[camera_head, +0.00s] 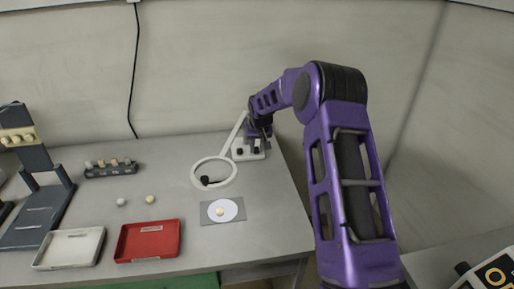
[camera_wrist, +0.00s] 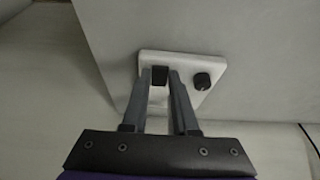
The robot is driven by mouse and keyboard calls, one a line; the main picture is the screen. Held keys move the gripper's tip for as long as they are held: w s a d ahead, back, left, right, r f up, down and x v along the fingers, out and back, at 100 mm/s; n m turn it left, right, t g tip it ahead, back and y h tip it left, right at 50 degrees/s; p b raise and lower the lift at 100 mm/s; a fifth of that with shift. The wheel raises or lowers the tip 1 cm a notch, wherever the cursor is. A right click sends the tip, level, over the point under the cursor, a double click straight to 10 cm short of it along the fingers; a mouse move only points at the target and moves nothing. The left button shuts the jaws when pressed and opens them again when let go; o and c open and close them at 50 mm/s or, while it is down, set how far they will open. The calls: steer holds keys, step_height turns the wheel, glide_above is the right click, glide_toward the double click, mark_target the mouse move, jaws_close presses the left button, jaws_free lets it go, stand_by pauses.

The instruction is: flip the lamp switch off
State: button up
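The lamp is white, with a ring-shaped head (camera_head: 194,180) low over the table, a slanted arm and a small base (camera_head: 239,156) near the table's back right. In the wrist view its white base plate (camera_wrist: 188,98) carries a black block-shaped switch (camera_wrist: 160,73) and a round black knob (camera_wrist: 201,81) to its right. My gripper (camera_wrist: 160,78) is partly open, with its fingertips either side of the switch. I cannot tell whether they touch it. In the head view my gripper (camera_head: 258,136) is over the base and partly hides it. I cannot tell whether the lamp is lit.
On the table (camera_head: 180,200) are a red tray (camera_head: 122,249), a white tray (camera_head: 41,262), a grey card (camera_head: 207,218) with a white disc, two small balls, a dark rack (camera_head: 110,173) and a dark stand (camera_head: 40,215). The wall (camera_head: 220,60) is close behind the lamp.

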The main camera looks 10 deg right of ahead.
jaws_close()
steer(key=shift+r+p, duration=0.15)
steer(key=shift+p, duration=0.2)
steer(key=shift+w+r+g+p, duration=0.25)
steer(key=shift+g+p, duration=0.35)
steer(key=shift+p, duration=0.5)
steer(key=shift+w+f+g+p, duration=0.1)
steer(key=shift+f+g+p, duration=0.05)
steer(key=shift+g+p, duration=0.6)
steer(key=o, duration=0.6)
jaws_free()
steer(key=shift+o, duration=0.2)
